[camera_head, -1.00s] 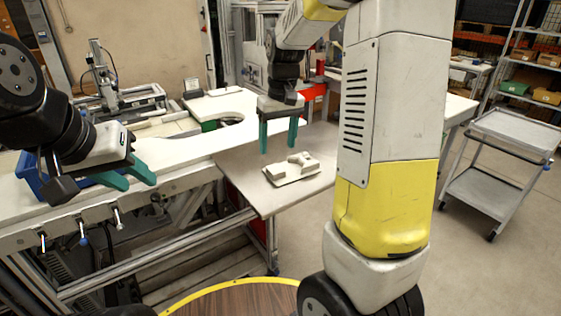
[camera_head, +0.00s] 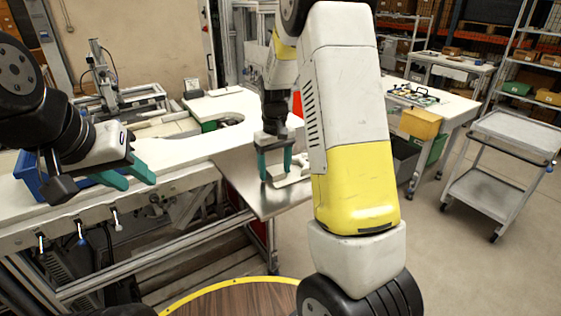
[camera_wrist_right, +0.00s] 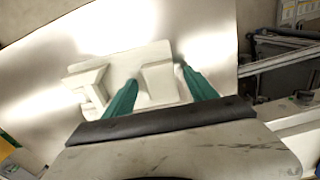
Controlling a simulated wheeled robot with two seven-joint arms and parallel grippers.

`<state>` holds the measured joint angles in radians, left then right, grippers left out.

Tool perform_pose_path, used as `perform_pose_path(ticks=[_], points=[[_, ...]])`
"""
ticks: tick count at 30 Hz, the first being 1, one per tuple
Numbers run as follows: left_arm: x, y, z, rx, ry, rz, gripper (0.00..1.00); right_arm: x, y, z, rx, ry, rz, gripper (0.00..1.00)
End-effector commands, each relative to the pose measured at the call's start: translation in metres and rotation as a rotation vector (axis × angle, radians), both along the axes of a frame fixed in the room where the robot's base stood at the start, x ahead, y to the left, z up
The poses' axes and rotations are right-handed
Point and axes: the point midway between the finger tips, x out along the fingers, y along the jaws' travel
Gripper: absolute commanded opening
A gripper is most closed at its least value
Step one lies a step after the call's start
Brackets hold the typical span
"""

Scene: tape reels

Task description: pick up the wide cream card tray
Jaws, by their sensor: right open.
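The cream card tray (camera_head: 293,178) lies on the grey metal shelf plate, partly hidden behind my right arm in the head view. In the right wrist view the cream tray (camera_wrist_right: 118,76) shows as a flat base with raised blocks. My right gripper (camera_head: 275,174) is open and pointing down at the tray. In the wrist view its teal fingers (camera_wrist_right: 158,77) appear on either side of one raised block; I cannot tell whether they touch it. My left gripper (camera_head: 137,181) is open and empty at the left, above the white bench.
The metal shelf plate (camera_head: 238,183) adjoins the white bench (camera_head: 170,158). A blue bin (camera_head: 31,172) sits under my left arm. A grey trolley (camera_head: 490,190) stands at the right. A yellow box (camera_head: 421,124) is beside the back table.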

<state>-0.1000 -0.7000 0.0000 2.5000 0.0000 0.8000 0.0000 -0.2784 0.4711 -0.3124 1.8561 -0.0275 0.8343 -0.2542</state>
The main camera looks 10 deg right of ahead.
Motion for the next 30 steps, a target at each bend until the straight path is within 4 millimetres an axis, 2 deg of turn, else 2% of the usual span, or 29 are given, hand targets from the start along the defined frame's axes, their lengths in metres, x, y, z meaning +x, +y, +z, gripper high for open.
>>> perform_pose_path(ticks=[4, 14, 25, 30], points=[[0.000, 0.000, 0.000, 0.000, 0.000, 0.000, 0.36, 0.000, 0.000, 0.000, 0.000, 0.000, 0.000, 0.66], [0.000, 0.000, 0.000, 0.000, 0.000, 0.000, 0.36, 0.000, 0.000, 0.001, 0.000, -0.001, -0.001, 0.01], [0.000, 0.000, 0.000, 0.000, 0.000, 0.000, 0.36, 0.000, 0.000, 0.003, 0.001, -0.002, -0.001, 0.00], [0.000, 0.000, 0.000, 0.000, 0.000, 0.000, 0.36, 0.000, 0.000, 0.017, 0.001, -0.003, -0.001, 0.00]])
